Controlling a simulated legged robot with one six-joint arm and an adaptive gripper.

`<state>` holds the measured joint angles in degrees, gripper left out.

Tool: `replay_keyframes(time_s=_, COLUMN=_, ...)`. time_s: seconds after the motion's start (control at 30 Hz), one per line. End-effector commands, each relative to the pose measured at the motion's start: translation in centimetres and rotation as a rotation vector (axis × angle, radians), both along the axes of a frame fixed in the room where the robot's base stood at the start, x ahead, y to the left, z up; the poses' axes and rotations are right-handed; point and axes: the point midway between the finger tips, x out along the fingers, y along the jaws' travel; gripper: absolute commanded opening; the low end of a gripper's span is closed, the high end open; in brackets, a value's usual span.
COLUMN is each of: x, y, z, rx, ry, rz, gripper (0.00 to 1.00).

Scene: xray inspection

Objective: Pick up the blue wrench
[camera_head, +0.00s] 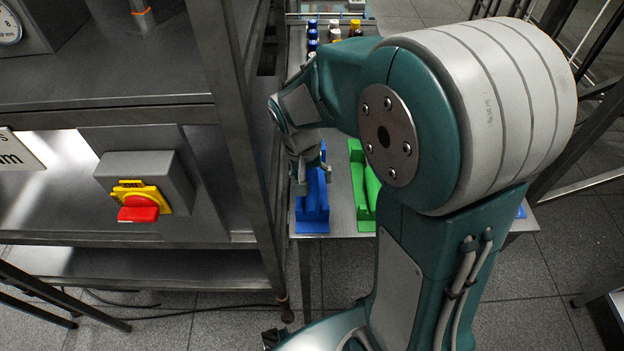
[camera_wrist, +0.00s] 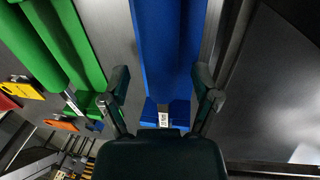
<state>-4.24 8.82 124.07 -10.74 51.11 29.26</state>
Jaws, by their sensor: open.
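A long blue piece (camera_head: 313,210) stands on the metal table at the near left corner, and it fills the upper middle of the wrist view (camera_wrist: 168,45). I cannot clearly tell the blue wrench from a blue holder here. A small pale labelled part (camera_wrist: 163,116) shows at its far end, between my fingers in the picture. My gripper (camera_head: 311,172) points down over the blue piece. In the wrist view its two open fingers (camera_wrist: 163,103) lie to either side of the blue piece, with nothing gripped. I cannot tell whether they touch it.
A green piece (camera_head: 362,190) lies to the right of the blue one. In the wrist view, orange (camera_wrist: 60,124) and yellow (camera_wrist: 27,87) parts show at left. A steel rack (camera_head: 228,110) with a red and yellow switch (camera_head: 139,205) stands close on the left. Several bottles (camera_head: 334,30) stand behind.

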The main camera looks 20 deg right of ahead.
Motion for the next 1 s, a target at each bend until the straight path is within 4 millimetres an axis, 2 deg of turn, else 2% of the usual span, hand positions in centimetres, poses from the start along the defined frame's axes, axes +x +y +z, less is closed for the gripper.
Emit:
replay_keyframes(time_s=0.2, x=0.0, y=0.1, z=-0.2, rx=-0.001, ry=0.000, rz=0.001, gripper=0.80)
replay_keyframes(time_s=0.23, x=0.0, y=0.1, z=-0.1, rx=0.000, ry=-0.001, rz=0.001, gripper=0.71)
replay_keyframes(time_s=0.27, x=0.0, y=0.1, z=-0.1, rx=0.000, ry=-0.001, rz=0.001, gripper=0.57)
replay_keyframes(time_s=0.3, x=0.0, y=0.1, z=-0.1, rx=0.000, ry=-0.001, rz=0.001, gripper=0.39)
replay_keyframes(time_s=0.4, x=0.0, y=0.1, z=-0.1, rx=0.000, ry=-0.001, rz=0.001, gripper=0.00)
replay_keyframes(time_s=0.77, x=0.0, y=0.1, z=-0.1, rx=0.000, ry=0.000, rz=0.000, gripper=0.00)
replay_keyframes(time_s=0.87, x=0.1, y=0.1, z=0.9, rx=0.000, ry=-0.004, rz=0.000, gripper=0.00)
replay_keyframes(time_s=1.0, x=0.1, y=0.1, z=3.6, rx=0.001, ry=-0.008, rz=0.000, gripper=0.00)
